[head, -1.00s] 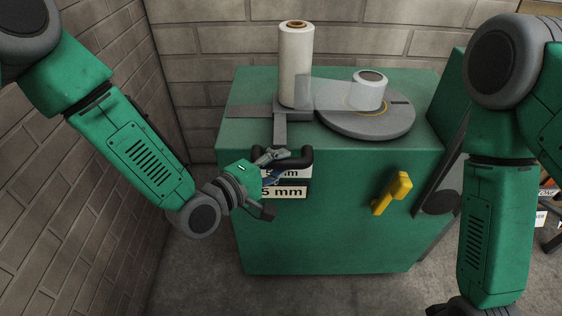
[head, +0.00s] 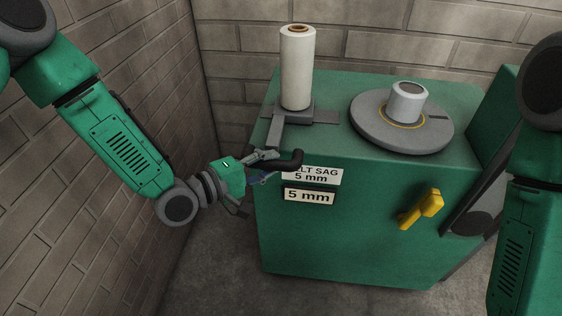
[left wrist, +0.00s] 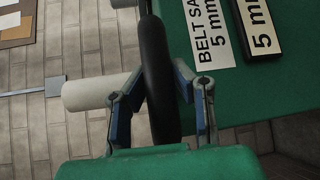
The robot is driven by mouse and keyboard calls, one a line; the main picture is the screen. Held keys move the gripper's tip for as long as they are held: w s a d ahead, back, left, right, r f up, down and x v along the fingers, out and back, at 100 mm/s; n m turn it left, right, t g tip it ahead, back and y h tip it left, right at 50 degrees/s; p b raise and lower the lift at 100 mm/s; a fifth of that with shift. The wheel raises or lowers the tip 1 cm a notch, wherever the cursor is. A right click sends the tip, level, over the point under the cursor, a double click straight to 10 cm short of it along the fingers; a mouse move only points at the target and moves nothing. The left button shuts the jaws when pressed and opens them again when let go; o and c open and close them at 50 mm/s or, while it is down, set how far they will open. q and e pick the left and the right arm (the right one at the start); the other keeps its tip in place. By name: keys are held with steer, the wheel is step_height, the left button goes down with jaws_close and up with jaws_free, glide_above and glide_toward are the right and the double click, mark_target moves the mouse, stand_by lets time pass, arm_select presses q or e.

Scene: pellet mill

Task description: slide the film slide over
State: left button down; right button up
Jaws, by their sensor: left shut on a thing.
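The film slide is a grey carriage (head: 296,116) on top of the green machine, bearing an upright white film roll (head: 297,68). A flat grey arm (head: 273,134) runs from it to the front edge, where a black handle bar (head: 292,163) sits. My left gripper (head: 268,165) is shut on the left part of this handle. In the left wrist view the handle (left wrist: 155,60) stands between the two fingers of the gripper (left wrist: 158,98), and the film roll (left wrist: 95,92) shows behind. The slide is at the left end of its rail (head: 326,117). My right gripper is out of view.
The machine front carries a "BELT SAG 5 mm" label (head: 325,177), a "5 mm" plate (head: 309,196) and a yellow lever (head: 422,208). A brick wall (head: 60,200) is at the left.

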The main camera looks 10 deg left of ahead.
arm_select(q)
steer(key=shift+s+f, duration=0.2)
steer(key=c, duration=1.3)
jaws_free()
steer(key=shift+a, duration=0.1)
steer(key=shift+a+r, duration=0.1)
steer(key=shift+a, duration=0.05)
steer(key=shift+a, duration=0.1)
steer(key=v, duration=1.2)
